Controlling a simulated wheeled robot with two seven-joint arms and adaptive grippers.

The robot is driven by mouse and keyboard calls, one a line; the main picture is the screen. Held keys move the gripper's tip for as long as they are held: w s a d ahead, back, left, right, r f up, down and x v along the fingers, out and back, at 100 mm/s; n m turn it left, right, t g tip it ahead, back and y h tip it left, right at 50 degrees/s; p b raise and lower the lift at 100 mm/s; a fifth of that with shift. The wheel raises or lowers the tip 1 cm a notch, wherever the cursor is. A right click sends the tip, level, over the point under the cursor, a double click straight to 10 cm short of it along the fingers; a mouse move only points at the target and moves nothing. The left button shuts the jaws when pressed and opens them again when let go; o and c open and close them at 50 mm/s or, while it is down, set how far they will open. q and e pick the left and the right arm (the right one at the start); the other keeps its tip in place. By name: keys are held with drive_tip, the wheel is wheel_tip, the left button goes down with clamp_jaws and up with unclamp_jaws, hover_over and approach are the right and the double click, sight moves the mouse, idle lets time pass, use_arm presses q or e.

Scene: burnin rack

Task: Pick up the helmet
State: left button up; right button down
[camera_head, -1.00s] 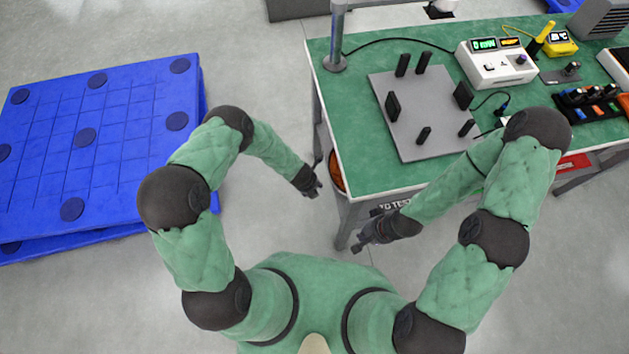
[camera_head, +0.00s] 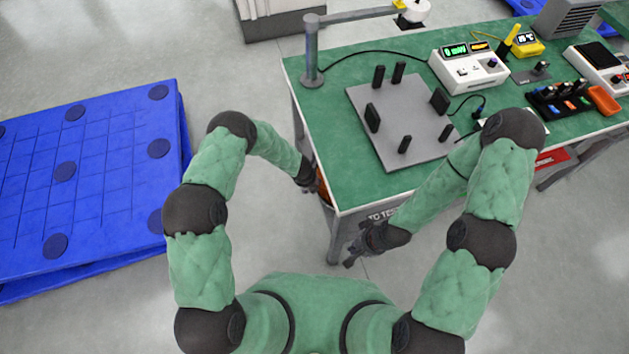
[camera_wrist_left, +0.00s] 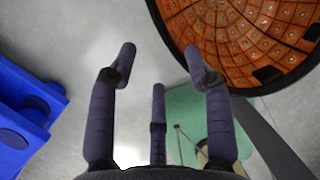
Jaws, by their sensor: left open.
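An orange, bowl-like thing with a black rim and an orange tiled inner face, which looks like the helmet (camera_wrist_left: 235,40), fills the upper right of the left wrist view. In the head view only a sliver of the helmet (camera_head: 324,188) shows, beside the table's left edge; the table and my left gripper hide the rest. My left gripper (camera_head: 310,182) is beside it. In the left wrist view my left gripper (camera_wrist_left: 160,68) is open and empty, with the helmet beyond its right finger. My right gripper (camera_head: 358,250) hangs by the table's front edge; its jaw state is unclear.
A green-topped table (camera_head: 370,190) carries a grey plate (camera_head: 410,120) with black posts, instruments (camera_head: 468,70) and a metal pole (camera_head: 311,50). A blue pallet (camera_head: 100,190) lies at the left. Bare floor lies between pallet and table.

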sight(323, 193)
use_arm(q)
drive_tip(key=shift+w+d+f+b, duration=0.25)
drive_tip(key=shift+w+f+b, duration=0.1)
drive_tip(key=shift+w+f, duration=0.4)
drive_tip(key=shift+w+d+f+b, duration=0.25)
drive_tip(key=shift+w+f+b, duration=0.2)
drive_tip(key=shift+f, duration=0.4)
drive_tip(key=shift+w+d+f+b, duration=0.25)
drive_tip(key=shift+w+f+b, duration=0.05)
drive_tip(key=shift+w+f, duration=0.45)
clamp_jaws()
